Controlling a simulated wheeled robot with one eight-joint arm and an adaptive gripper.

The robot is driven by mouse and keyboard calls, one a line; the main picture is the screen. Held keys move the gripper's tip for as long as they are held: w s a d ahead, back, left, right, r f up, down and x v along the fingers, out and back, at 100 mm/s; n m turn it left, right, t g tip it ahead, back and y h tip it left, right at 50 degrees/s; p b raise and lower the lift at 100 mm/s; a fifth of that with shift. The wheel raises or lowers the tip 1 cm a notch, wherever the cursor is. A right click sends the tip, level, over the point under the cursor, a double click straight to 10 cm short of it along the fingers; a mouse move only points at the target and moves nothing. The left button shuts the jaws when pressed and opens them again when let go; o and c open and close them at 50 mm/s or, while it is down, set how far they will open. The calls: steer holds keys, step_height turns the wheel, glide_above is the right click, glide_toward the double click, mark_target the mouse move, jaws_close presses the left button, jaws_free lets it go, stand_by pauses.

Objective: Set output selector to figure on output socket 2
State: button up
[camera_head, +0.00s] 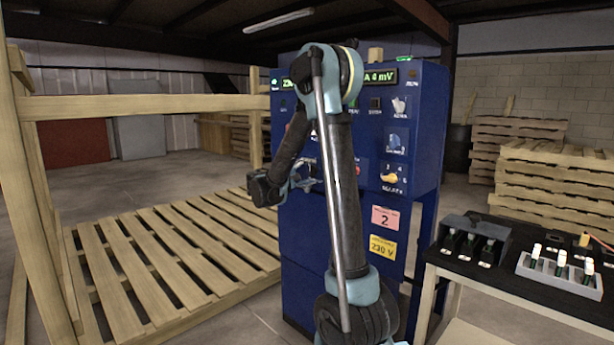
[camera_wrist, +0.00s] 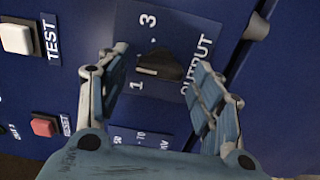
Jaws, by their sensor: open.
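The output selector (camera_wrist: 165,67) is a dark knob on the blue cabinet (camera_wrist: 270,80) in the wrist view. A 3 is printed above it, a 1 below its left end, and OUTPUT along its right. A pale line marks its left end; I cannot tell exactly which figure it points to. My gripper (camera_wrist: 160,66) is open, with one finger on each side of the knob; contact cannot be told. In the head view my gripper (camera_head: 303,178) is at the cabinet front, and my arm hides the selector. A pink card (camera_head: 385,218) low on the cabinet shows a 2.
A yellow 230 V card (camera_head: 383,247) is below the pink one. A white TEST button (camera_wrist: 17,38) and a red button (camera_wrist: 43,126) are left of the selector. A black table (camera_head: 520,290) with devices stands right; a wooden pallet (camera_head: 170,255) lies left.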

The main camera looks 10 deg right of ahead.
steer(key=shift+s, duration=0.1)
steer(key=v, duration=1.1)
steer(key=shift+s+a, duration=0.15)
steer(key=shift+a, duration=0.2)
steer(key=shift+d, duration=0.1)
steer(key=s+d+f+m+g+y, duration=0.1)
steer(key=s+d+f+g+y, duration=0.25)
steer(key=s+d, duration=0.5)
steer(key=s+d+f+m+g+y, duration=0.25)
steer(key=s+d+f, duration=0.25)
steer(key=s+d, duration=0.3)
steer(key=s+a+f+m+y, duration=0.1)
steer(key=s+a+f+y, duration=0.1)
steer(key=s, duration=0.5)
steer(key=s+a+f+m+g+y, duration=0.1)
steer(key=s+a+f+y, duration=0.1)
steer(key=s+f, duration=0.4)
steer(key=s+a+f+m+g+y, duration=0.1)
steer(key=s+f+y, duration=0.3)
steer(key=s, duration=0.4)
steer(key=shift+s+a+f+y, duration=0.25)
steer(key=shift+a+y, duration=0.05)
steer(key=shift+a, duration=0.6)
